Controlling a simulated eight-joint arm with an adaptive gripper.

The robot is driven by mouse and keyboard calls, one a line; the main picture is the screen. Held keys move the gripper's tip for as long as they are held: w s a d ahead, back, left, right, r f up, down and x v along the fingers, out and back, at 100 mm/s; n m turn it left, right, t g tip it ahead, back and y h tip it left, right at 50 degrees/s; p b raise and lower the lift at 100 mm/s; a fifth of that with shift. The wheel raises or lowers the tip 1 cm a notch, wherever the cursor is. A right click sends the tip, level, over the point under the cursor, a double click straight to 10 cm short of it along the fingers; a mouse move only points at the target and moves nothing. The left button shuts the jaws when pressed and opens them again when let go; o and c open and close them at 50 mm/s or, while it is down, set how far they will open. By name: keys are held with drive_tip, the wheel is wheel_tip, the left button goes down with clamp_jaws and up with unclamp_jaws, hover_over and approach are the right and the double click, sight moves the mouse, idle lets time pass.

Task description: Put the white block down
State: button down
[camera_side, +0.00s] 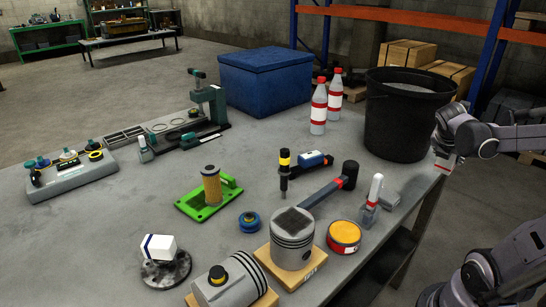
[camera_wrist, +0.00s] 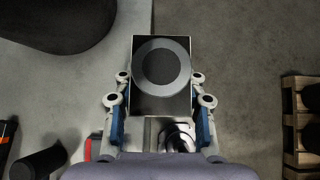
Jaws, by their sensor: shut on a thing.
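My gripper (camera_side: 446,147) is at the right edge of the table, right of the black bin. It is shut on a small box-like block (camera_side: 442,164), which shows white and red in the side view. In the wrist view the block (camera_wrist: 161,104) sits between the two blue-sided fingers of my gripper (camera_wrist: 161,112), with a dark face and a grey ring towards the camera. Its underside is hidden, and I cannot tell whether it touches the table. Another white block with blue stripes (camera_side: 158,247) is tilted on a dark grey round part at the front left.
The black bin (camera_side: 400,125) stands close left of my gripper. A grey tool with a white handle (camera_side: 373,195), a mallet (camera_side: 345,177), a red-and-yellow tin (camera_side: 344,237) and pistons (camera_side: 292,240) crowd the front right. The table edge drops to floor beside my gripper.

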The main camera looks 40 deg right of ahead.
drive_tip(key=shift+s+d+r, duration=0.1)
drive_tip(key=shift+s+r, duration=0.05)
drive_tip(key=shift+r, duration=0.05)
drive_tip(key=shift+w+d+r, duration=0.1)
drive_tip(key=shift+w+r, duration=0.05)
drive_tip(key=shift+w, duration=0.1)
drive_tip(key=w+r, duration=0.3)
drive_tip(key=w, duration=2.8)
drive_tip(key=w+a+f, duration=0.3)
drive_tip(key=w+f, duration=0.1)
drive_tip(key=w, duration=0.5)
drive_tip(key=shift+w+d+f, duration=0.1)
drive_tip(key=shift+w+f, duration=0.05)
drive_tip(key=shift+f, duration=2.35)
drive_tip(key=shift+w+f, duration=0.1)
drive_tip(key=shift+f, duration=2.35)
drive_tip(key=shift+f, duration=0.15)
drive_tip(key=c, duration=0.8)
unclamp_jaws()
drive_tip(key=shift+o, duration=0.2)
